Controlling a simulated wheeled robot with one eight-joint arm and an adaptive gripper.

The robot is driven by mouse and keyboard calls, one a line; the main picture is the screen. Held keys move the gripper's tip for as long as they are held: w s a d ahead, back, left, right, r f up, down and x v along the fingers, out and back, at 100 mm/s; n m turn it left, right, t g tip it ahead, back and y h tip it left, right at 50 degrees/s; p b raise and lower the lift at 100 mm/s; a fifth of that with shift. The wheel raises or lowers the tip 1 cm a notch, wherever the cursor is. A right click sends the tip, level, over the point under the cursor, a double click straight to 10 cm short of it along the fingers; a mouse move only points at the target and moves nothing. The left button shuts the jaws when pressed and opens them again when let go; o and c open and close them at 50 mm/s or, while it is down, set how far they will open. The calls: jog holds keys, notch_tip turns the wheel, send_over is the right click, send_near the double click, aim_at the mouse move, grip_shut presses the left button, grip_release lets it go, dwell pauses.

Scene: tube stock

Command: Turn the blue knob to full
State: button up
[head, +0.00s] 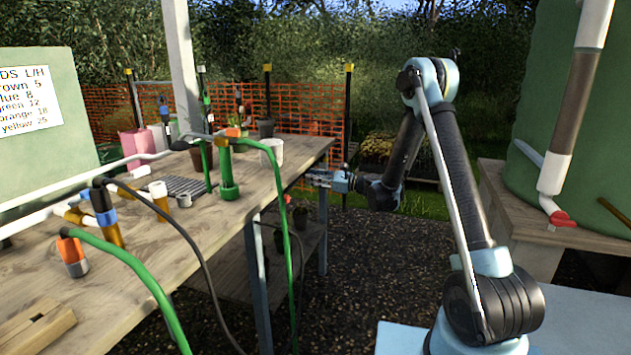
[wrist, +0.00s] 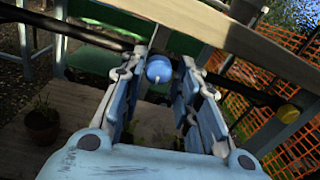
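In the wrist view a round blue knob (wrist: 159,68) shows between the tips of my gripper (wrist: 163,62), in front of a dark pipe (wrist: 95,32) below the edge of the wooden bench. The fingers are apart, with a gap on each side of the knob; I cannot tell how far they reach around it. No marking for the knob's setting is readable. In the head view my gripper (head: 318,178) is at the bench's far right end, pointing left, and the knob cannot be made out there.
The wooden bench (head: 110,270) carries pipes, a green valve post (head: 228,185), a white cup (head: 272,152) and pots. A yellow knob (wrist: 289,113) sits right of the blue one. A sign (head: 28,97) lists colours with numbers. Orange netting (head: 310,110) stands behind; gravel right of the bench is clear.

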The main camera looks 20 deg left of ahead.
jog(key=shift+o, duration=0.6)
jog(key=s+d, duration=0.1)
jog(key=d, duration=1.1)
jog(key=shift+s, duration=0.3)
